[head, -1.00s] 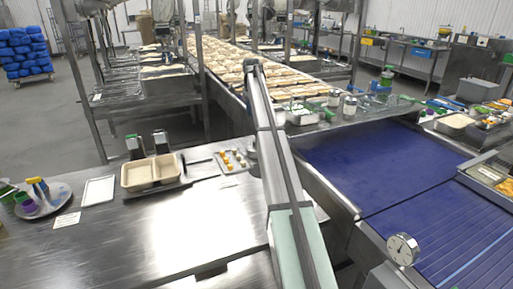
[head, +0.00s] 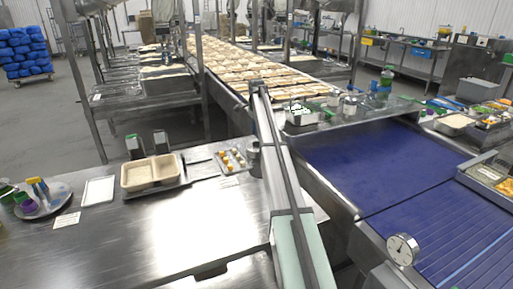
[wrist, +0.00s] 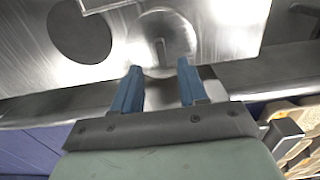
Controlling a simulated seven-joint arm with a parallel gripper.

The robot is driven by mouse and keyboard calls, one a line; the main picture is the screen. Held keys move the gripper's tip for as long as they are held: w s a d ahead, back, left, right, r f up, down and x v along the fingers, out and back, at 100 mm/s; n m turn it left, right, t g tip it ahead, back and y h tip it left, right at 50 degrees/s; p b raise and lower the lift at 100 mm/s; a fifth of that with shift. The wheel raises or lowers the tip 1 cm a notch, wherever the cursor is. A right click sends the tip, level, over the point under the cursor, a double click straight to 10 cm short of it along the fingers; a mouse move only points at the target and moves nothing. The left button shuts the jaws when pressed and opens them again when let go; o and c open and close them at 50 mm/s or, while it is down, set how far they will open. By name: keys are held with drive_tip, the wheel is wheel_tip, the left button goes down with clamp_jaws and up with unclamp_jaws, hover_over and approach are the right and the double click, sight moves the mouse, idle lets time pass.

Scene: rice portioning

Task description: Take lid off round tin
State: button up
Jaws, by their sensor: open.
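In the wrist view, a round shiny metal lid (wrist: 180,32) with a raised upright handle (wrist: 160,50) lies just beyond my fingertips. My gripper (wrist: 158,70) has two blue fingers, spread apart with nothing between them. The fingertips point toward the lid's near edge, one on each side of the handle's line. I cannot tell whether they touch the lid. In the head view, a round metal tin (head: 254,158) stands on the steel table beside my arm, partly hidden by it. My gripper is hidden there.
A tray of small yellow and white items (head: 232,160) sits left of the tin. A blue conveyor (head: 380,165) runs to the right. The table's front middle is clear. A dark round patch (wrist: 80,30) shows in the wrist view.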

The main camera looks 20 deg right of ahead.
sight(256, 144)
wheel_tip(256, 144, down, 5)
drive_tip(key=shift+w+r, duration=0.1)
idle(0.3)
clamp_jaws()
